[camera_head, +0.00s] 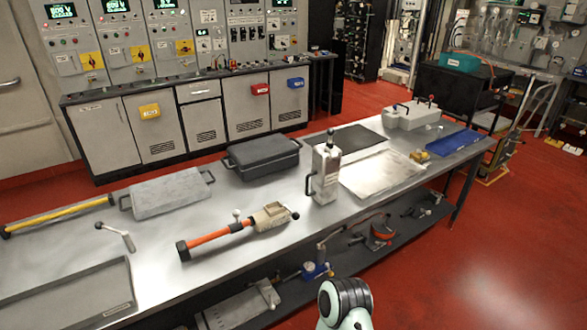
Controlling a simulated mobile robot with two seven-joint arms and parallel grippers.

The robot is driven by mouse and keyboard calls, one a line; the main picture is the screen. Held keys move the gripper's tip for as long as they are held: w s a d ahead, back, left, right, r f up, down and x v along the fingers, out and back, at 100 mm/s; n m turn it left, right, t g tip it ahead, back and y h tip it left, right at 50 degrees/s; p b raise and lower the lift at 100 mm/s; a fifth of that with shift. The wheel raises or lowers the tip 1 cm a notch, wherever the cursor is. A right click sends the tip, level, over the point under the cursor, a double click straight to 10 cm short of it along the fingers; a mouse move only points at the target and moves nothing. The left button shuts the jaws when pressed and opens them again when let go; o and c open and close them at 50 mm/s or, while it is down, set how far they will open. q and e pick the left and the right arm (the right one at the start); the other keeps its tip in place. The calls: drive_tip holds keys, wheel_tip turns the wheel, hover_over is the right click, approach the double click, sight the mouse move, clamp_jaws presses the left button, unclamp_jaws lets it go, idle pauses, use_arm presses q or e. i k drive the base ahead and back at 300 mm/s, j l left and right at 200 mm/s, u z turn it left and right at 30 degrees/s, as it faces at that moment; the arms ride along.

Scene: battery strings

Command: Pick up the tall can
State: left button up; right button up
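A tall, light-grey can-like container (325,175) stands upright on the metal workbench (275,275), near the middle of the picture. It has a dark knob on top and a handle on its left side. It is the tallest thing on the bench. Neither of my grippers shows in this view. A white and black rounded part of my own body shows at the bottom edge, in front of the bench and apart from the container.
A dark lidded case (262,158) and a grey case (168,193) stand left of the container. An orange-handled tool (215,236) lies in front. A flat pale sheet (380,173) and a blue tray (453,142) lie to the right. Red floor is open at right.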

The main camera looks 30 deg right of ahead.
sight(325, 174)
drive_tip(key=l+u, duration=0.3)
drive_tip(key=l, duration=0.2)
drive_tip(key=l+u, duration=0.3)
drive_tip(key=l, duration=0.25)
drive_tip(key=l+u, duration=0.15)
drive_tip(key=l, duration=0.4)
drive_tip(key=k+l+u, duration=0.15)
drive_tip(key=l, duration=0.7)
drive_tip(key=k+l, duration=0.15)
drive_tip(key=l, duration=0.25)
drive_tip(key=l+u, duration=0.1)
drive_tip(key=l, duration=0.25)
drive_tip(key=k, duration=0.05)
